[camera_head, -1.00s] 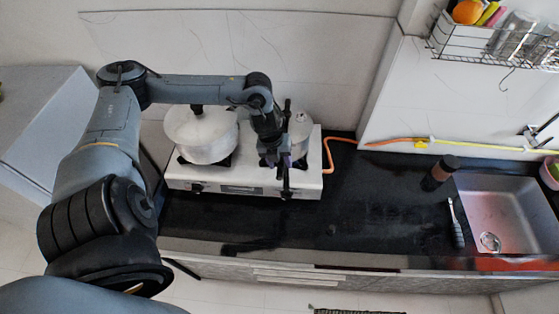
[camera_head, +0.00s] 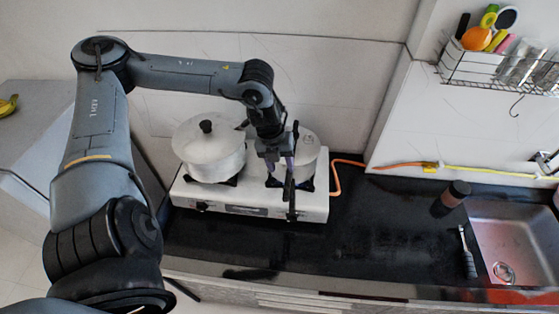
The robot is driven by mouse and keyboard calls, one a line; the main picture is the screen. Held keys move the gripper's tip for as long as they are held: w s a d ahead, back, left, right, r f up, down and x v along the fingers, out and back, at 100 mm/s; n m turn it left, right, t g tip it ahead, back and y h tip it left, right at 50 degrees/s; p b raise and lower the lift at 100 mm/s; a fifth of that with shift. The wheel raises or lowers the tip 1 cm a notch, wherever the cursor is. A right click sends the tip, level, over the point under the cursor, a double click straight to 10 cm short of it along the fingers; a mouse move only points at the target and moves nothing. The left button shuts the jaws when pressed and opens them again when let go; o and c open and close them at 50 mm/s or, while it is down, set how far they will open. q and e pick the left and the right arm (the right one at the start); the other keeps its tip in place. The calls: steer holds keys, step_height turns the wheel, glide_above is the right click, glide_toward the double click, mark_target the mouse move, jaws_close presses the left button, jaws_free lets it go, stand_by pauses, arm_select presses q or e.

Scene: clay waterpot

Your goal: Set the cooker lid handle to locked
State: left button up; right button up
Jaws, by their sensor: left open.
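The cooker (camera_head: 311,150) is a light metal pot on the right burner of the stove. Its long black handle (camera_head: 291,205) points toward the front edge of the stove. A black piece (camera_head: 296,130) also shows at the back of the lid. My left gripper (camera_head: 279,172) points down over the near left side of the cooker, close beside the handle. Its jaws are open. I cannot tell whether a finger touches the handle. My gripper and wrist hide the left part of the cooker and lid. My right gripper is not in view.
A lidded pot (camera_head: 210,152) with a black knob stands on the left burner of the white stove (camera_head: 240,200). An orange hose (camera_head: 337,180) runs from the stove along the wall. A dark bottle (camera_head: 450,198) and a sink (camera_head: 515,235) are at right. The middle counter is clear.

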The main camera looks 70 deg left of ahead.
arm_select(q)
steer(key=shift+s+a+r, duration=0.1)
steer(key=shift+s+r, duration=0.05)
steer(key=shift+r, duration=0.65)
